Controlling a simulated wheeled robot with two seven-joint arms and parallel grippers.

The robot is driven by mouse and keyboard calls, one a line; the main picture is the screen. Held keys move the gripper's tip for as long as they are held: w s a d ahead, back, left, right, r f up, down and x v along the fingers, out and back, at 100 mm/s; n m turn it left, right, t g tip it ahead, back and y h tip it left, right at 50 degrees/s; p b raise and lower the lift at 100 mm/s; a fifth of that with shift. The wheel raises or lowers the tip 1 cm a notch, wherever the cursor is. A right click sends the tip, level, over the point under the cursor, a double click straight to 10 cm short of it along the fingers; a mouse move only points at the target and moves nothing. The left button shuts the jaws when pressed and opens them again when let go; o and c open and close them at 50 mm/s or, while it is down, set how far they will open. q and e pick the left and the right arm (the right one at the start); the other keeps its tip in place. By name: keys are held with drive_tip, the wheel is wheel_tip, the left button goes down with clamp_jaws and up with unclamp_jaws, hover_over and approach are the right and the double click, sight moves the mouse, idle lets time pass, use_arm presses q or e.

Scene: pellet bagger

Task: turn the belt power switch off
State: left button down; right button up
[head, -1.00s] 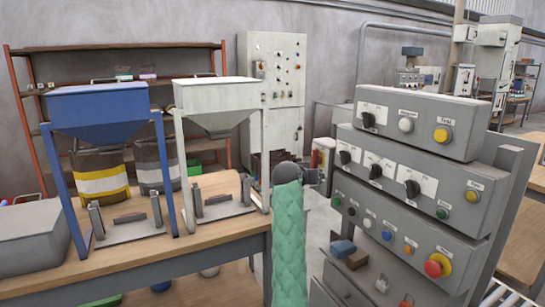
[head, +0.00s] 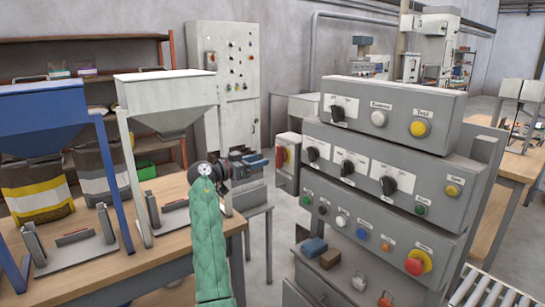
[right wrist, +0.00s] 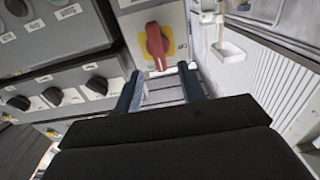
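The belt power switch is a red rotary handle (right wrist: 156,42) on a yellow plate, on a light grey box. In the right wrist view the handle stands roughly upright, with a small label beside the plate that I cannot read surely. In the head view the switch (head: 282,154) is on the side of a small box left of the control console. My right gripper (right wrist: 158,82) is open and empty, its two blue fingers apart and pointing toward the switch, just short of it. In the head view the right gripper (head: 258,161) is left of the box. My left gripper is out of view.
The grey control console (head: 395,104) with black knobs and coloured buttons stands right of the switch box. A wooden table (head: 150,245) with blue and white hoppers is at left. A tall grey cabinet (head: 226,85) stands behind.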

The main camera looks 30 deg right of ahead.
sight(276, 155)
drive_tip(key=d+p, duration=0.2)
drive_tip(key=d, duration=0.4)
drive_tip(key=shift+w+d+r, duration=0.1)
drive_tip(key=shift+w+d, duration=0.05)
drive_tip(key=shift+d, duration=0.6)
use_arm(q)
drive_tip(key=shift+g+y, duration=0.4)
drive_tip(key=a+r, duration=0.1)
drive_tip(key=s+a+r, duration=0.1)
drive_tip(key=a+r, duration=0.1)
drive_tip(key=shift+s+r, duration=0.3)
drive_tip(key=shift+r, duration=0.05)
use_arm(e)
drive_tip(key=c, duration=0.6)
